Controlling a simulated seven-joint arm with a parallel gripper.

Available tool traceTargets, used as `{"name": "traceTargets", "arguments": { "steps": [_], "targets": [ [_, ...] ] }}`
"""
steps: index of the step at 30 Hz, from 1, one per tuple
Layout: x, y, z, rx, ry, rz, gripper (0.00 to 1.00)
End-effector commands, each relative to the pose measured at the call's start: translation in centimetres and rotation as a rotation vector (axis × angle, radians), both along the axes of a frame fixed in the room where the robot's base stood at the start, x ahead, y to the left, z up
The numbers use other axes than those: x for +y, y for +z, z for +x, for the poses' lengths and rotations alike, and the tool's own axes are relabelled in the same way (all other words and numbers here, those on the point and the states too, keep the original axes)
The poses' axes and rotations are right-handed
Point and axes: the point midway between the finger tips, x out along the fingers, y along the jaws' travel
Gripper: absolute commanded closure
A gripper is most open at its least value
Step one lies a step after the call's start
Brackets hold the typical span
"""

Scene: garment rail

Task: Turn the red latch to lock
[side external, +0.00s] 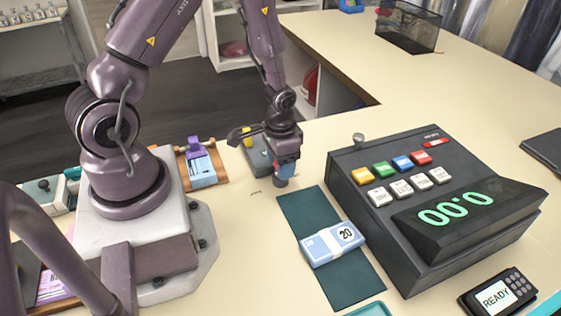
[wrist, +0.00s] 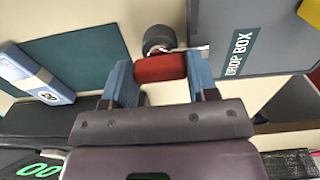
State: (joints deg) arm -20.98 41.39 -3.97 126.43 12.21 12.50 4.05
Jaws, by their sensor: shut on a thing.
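The red latch (wrist: 160,68) is a short red block between the two blue fingers of my gripper (wrist: 158,72) in the wrist view. The fingers are shut on it from both sides. A dark round knob (wrist: 158,38) and a thin metal piece show just beyond it, beside the grey drop box (wrist: 255,25) with its "DROP BOX" label. In the side external view my gripper (side external: 286,168) is low over the table at the drop box (side external: 258,153). The latch is mostly hidden there by the gripper, and its exact turn angle cannot be told.
A dark green mat (side external: 302,211) with a banded bundle of blue notes (side external: 331,243) lies in front of my gripper. A black cash register (side external: 415,245) stands to the right, with a card reader (side external: 498,294) near it. The table behind is clear up to a wire basket (side external: 408,27).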

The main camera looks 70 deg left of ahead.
Motion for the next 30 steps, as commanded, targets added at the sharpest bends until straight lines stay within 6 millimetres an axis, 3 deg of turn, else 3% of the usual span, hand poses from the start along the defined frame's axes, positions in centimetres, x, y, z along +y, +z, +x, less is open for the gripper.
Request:
{"name": "traceTargets", "arguments": {
  "steps": [19, 20, 23, 30],
  "targets": [
    [-0.02, 0.08, -0.02, 0.001, -0.056, 0.000, 0.71],
    [-0.02, 0.07, -0.02, 0.001, -0.056, 0.000, 0.45],
    [-0.02, 0.06, -0.02, 0.001, -0.054, 0.000, 0.22],
    [-0.01, 0.03, -0.01, 0.000, -0.052, 0.000, 0.21]
  ]
}}
